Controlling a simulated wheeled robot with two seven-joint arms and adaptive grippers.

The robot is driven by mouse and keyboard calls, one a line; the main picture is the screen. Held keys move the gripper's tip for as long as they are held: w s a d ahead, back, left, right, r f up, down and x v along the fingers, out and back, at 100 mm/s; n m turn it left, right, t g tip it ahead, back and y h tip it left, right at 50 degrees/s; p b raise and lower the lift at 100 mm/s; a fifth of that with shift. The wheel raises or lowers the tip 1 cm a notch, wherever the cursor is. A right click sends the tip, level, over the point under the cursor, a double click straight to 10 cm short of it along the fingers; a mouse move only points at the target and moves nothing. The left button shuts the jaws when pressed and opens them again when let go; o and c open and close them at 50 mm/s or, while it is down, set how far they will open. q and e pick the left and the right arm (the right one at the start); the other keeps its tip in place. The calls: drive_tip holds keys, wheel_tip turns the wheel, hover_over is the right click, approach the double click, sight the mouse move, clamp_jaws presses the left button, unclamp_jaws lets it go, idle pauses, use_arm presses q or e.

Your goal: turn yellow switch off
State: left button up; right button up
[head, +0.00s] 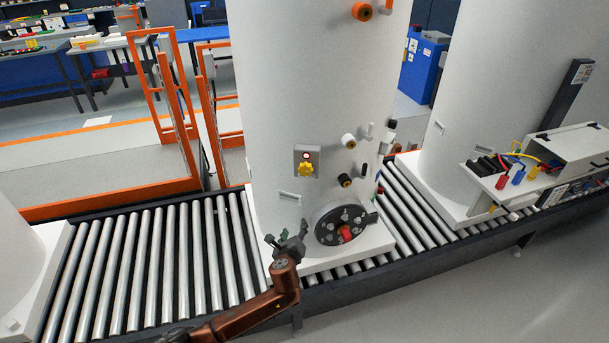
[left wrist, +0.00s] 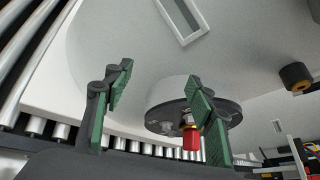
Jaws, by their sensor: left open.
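The yellow switch (head: 306,169) is a small knob on a grey box (head: 307,155) with a red-lit button above it. The box is fixed to the front of the white tank (head: 320,90) in the middle. My left gripper (head: 285,240) is below and left of the switch, apart from it, near the tank's lower front. It is open and empty. In the left wrist view its green-padded fingers (left wrist: 160,115) stand wide apart before the tank's lower wall. The switch does not show in that view. My right gripper is not in view.
A round black flange (head: 345,224) with a red fitting sits low on the tank, right of my left gripper. Several short pipe stubs project right of the switch. The tank stands on a roller conveyor (head: 150,270). Another tank (head: 490,90) stands to the right.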

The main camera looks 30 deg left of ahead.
sight(305, 171)
use_arm(q)
drive_tip(key=s+d+r+m+t+y, duration=0.1)
drive_tip(key=d+r+m+t, duration=0.1)
drive_tip(key=r, duration=1)
drive_tip(key=s+d+r+m+t+y, duration=0.1)
drive_tip(key=d+r+m+t, duration=0.15)
drive_tip(key=r, duration=0.85)
drive_tip(key=shift+g, duration=0.25)
drive_tip(key=x, duration=0.7)
drive_tip(key=shift+w+r, duration=0.1)
drive_tip(key=shift+w, duration=0.3)
drive_tip(key=c, duration=1.2)
